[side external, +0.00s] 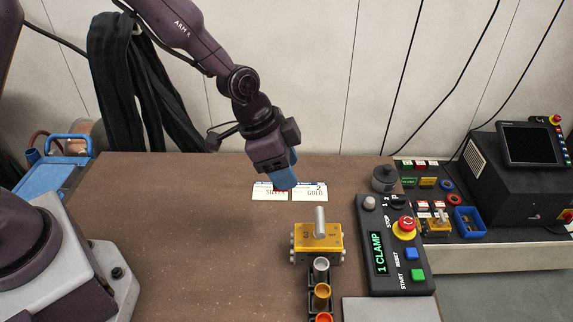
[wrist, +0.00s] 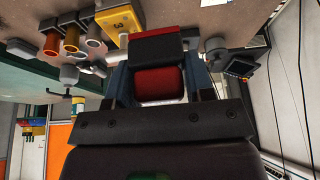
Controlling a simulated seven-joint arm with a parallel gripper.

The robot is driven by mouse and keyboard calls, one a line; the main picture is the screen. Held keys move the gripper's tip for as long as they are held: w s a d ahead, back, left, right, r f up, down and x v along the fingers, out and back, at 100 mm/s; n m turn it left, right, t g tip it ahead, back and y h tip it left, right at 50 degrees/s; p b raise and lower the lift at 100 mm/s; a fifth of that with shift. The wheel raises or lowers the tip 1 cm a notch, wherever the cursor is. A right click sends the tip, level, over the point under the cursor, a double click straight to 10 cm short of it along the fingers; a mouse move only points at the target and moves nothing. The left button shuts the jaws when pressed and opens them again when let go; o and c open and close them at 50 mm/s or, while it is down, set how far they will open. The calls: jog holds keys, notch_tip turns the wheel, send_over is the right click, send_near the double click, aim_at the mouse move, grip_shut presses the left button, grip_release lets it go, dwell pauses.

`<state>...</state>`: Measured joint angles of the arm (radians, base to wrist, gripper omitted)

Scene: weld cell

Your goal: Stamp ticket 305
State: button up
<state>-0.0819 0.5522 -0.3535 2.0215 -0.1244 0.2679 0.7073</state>
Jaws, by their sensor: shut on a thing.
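My gripper (side external: 284,181) has blue fingers and points down over the back middle of the brown table. In the wrist view, its fingers (wrist: 158,90) are shut on a black and red block (wrist: 158,82), possibly a stamp. In the side view the fingers mostly hide this block. They overlap the right part of a white card reading "SILVER" (side external: 264,196). A second white card reading "GOLD" (side external: 315,194) lies just to its right. I cannot tell whether the block touches a card. I can read no number 305 on either card.
A yellow block (side external: 308,242) with a grey handle stands in front of the cards. A rack with coloured cylinders (side external: 321,290) is nearer. The table's left part (side external: 180,220) is clear.

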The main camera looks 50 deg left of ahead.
jog(key=shift+o, duration=0.5)
jog(key=shift+f, duration=0.15)
jog(key=shift+c, duration=0.2)
jog(key=w+a+f, duration=0.3)
jog(key=w+f, duration=0.3)
jog(key=w, duration=0.6)
jog(key=shift+s+f, duration=0.2)
jog(key=shift+f, duration=2.55)
jog(key=shift+f, duration=0.6)
notch_tip(320, 180, up, 7)
jog(key=shift+r, duration=0.15)
